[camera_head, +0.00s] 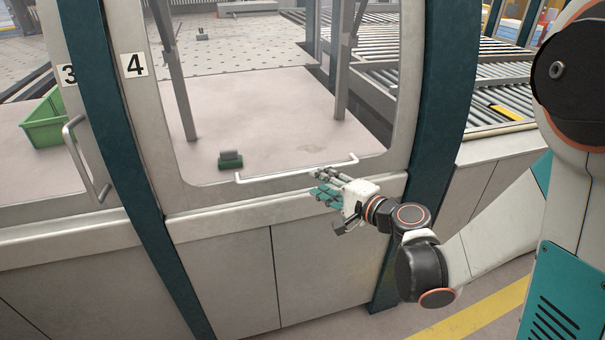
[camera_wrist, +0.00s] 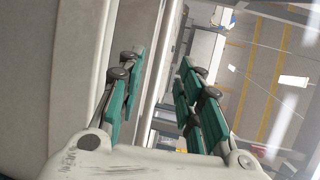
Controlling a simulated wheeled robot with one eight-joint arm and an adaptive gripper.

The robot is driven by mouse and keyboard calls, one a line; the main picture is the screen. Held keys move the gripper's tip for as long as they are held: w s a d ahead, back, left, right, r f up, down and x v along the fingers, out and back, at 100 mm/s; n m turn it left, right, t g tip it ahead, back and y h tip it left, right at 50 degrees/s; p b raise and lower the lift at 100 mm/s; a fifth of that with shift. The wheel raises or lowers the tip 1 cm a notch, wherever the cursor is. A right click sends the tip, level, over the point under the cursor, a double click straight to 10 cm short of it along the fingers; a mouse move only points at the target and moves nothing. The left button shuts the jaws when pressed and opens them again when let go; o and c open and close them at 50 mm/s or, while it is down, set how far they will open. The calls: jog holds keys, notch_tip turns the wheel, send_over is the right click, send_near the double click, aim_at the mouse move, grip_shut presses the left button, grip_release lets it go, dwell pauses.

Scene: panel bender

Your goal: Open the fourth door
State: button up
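The fourth door (camera_head: 155,100) is a glazed panel with a pale frame, marked with a black 4 on a white label (camera_head: 134,65). It appears closed. Its handle (camera_head: 265,176) is a thin pale horizontal bar along the lower edge. My gripper (camera_head: 322,184) is at the right part of the handle, with teal-padded fingers spread. In the wrist view my gripper (camera_wrist: 160,80) is open, with a clear gap between the finger pairs. A pale upright strip shows beyond that gap; I cannot tell whether it is the handle. Contact with the handle is not clear.
Door 3, with its label (camera_head: 69,74) and upright handle (camera_head: 86,160), is at the left. Teal posts (camera_head: 440,80) flank the fourth door. A green bin (camera_head: 45,120) and a small green-grey block (camera_head: 230,160) are behind the glass. Roller conveyors (camera_head: 500,75) stand at the right.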

aim_at(304, 174)
jog(key=b+x, duration=0.1)
jog(key=x, duration=0.7)
jog(key=shift+w+a, duration=0.2)
jog(key=shift+a, duration=0.05)
jog(key=shift+c, duration=0.6)
grip_shut()
